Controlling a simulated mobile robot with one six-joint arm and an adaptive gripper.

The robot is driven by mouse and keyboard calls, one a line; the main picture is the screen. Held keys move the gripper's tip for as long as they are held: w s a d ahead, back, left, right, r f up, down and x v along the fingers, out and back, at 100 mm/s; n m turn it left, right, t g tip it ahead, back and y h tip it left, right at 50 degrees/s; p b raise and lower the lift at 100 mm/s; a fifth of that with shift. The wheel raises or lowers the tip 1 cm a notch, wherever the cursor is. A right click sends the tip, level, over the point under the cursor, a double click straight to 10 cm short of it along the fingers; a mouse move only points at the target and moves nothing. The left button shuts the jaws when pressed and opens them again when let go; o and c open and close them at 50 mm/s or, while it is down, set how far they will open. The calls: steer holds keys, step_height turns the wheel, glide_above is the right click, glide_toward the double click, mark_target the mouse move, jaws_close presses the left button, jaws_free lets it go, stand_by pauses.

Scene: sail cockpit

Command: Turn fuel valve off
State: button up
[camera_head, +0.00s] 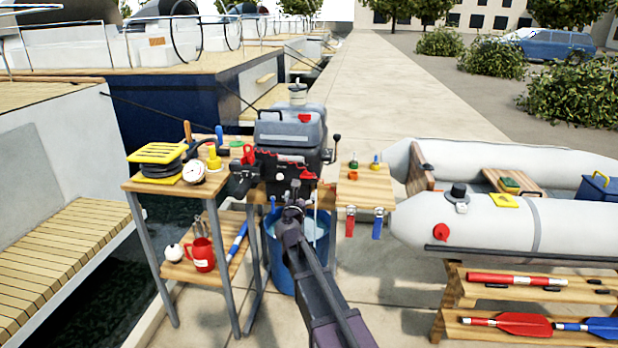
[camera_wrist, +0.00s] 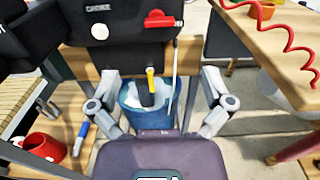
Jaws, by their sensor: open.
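The dark outboard motor (camera_head: 290,130) is mounted on a wooden board in the head view. A small red lever (camera_wrist: 161,19) is on its black front face in the wrist view and may be the fuel valve; I see no label for it. It also shows in the head view (camera_head: 307,175). A white round knob (camera_wrist: 100,31) lies left of it, under a "CHOKE" label. My gripper (camera_wrist: 160,76) is open and empty, its fingers spread below the red lever and apart from it. In the head view my gripper (camera_head: 294,190) is in front of the motor, partly hidden by my arm.
A blue bucket (camera_wrist: 133,119) stands below the motor. A tool table (camera_head: 130,185) is to the left and a small wooden shelf (camera_head: 380,197) to the right. A red coiled cord (camera_wrist: 292,50) is at the right. A grey inflatable boat (camera_head: 500,225) lies farther right.

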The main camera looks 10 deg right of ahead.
mark_target(306, 177)
steer(key=x, duration=1.3)
